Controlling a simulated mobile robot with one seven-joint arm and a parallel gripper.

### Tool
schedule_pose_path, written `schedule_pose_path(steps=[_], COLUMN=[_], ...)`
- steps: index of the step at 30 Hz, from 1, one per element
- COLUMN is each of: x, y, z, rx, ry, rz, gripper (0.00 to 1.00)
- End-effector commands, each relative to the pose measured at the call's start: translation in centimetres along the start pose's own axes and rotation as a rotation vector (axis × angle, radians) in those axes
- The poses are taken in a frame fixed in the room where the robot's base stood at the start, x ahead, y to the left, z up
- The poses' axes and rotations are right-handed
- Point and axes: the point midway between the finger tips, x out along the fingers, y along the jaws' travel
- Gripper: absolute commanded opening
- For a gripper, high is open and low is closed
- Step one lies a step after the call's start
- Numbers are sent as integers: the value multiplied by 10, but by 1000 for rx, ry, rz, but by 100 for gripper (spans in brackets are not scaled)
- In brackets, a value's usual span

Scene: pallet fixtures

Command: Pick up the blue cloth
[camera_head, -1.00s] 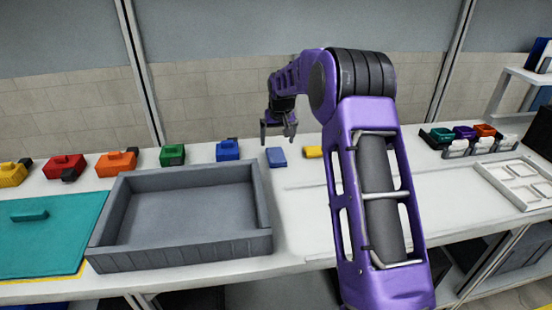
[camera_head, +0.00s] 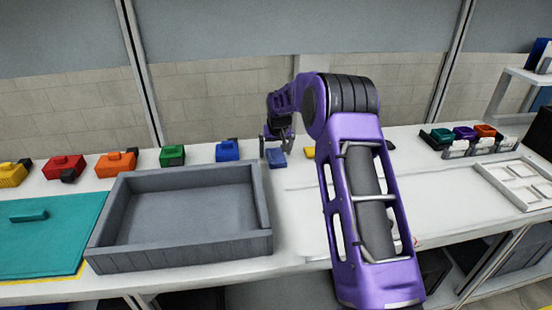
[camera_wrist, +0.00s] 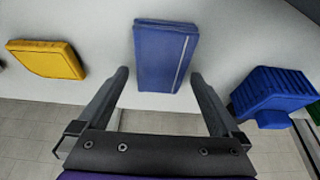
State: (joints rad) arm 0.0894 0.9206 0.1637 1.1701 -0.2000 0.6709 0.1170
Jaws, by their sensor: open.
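The blue cloth (camera_head: 276,159) is a small folded blue pad lying flat on the white table, right of the blue block. In the wrist view the blue cloth (camera_wrist: 164,55) lies ahead, centred between the fingers, with a pale stripe along its right side. My gripper (camera_head: 277,146) is low over the table at the cloth. In the wrist view my gripper (camera_wrist: 160,85) is open, with one finger to each side of the cloth's near end. Nothing is between the fingers' grip surfaces in contact that I can see.
A blue ribbed block (camera_wrist: 272,95) lies right of the cloth in the wrist view, and a yellow piece (camera_wrist: 47,59) lies left. A large grey tray (camera_head: 261,200) stands in front. A white frame (camera_head: 495,186) lies at the far right. The table's middle right is clear.

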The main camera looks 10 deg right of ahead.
Motion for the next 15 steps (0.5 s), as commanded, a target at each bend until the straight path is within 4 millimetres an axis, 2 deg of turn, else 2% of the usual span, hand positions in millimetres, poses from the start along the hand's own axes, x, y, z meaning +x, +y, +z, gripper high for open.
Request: schedule_pose_path(steps=[10, 15], x=[4, 4], y=[0, 0], z=[2, 2], rx=[-1, 0], ry=[0, 0], rz=[0, 0], gripper=[98, 68])
